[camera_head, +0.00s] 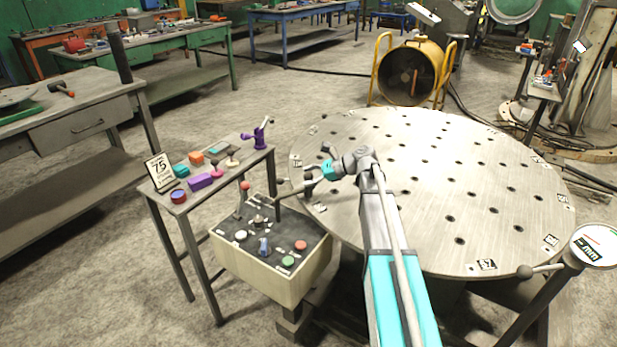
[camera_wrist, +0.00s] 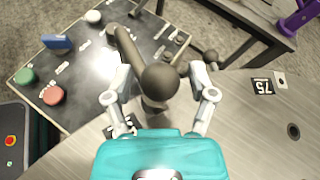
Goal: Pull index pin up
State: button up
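A dark grey ball knob (camera_wrist: 160,84), which looks like the index pin's handle, sits between my fingers in the wrist view. A thick rod (camera_wrist: 128,46) runs from it to the upper left. My gripper (camera_wrist: 161,100) has its two fingers spread on either side of the knob, with a visible gap at each side. In the head view my gripper (camera_head: 311,182) is at the left rim of the round table (camera_head: 440,190), at the end of the rod (camera_head: 292,190). The pin's lower part is hidden.
A control box (camera_head: 270,260) with buttons and levers stands left of the table. A dial gauge (camera_head: 597,245) stands at right. The tabletop is otherwise clear.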

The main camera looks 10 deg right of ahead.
grip_shut()
jog(key=shift+r+p, duration=1.7)
jog(key=shift+w, duration=0.1)
jog(key=shift+o, duration=1.6)
grip_release()
jog(key=shift+f, duration=0.1)
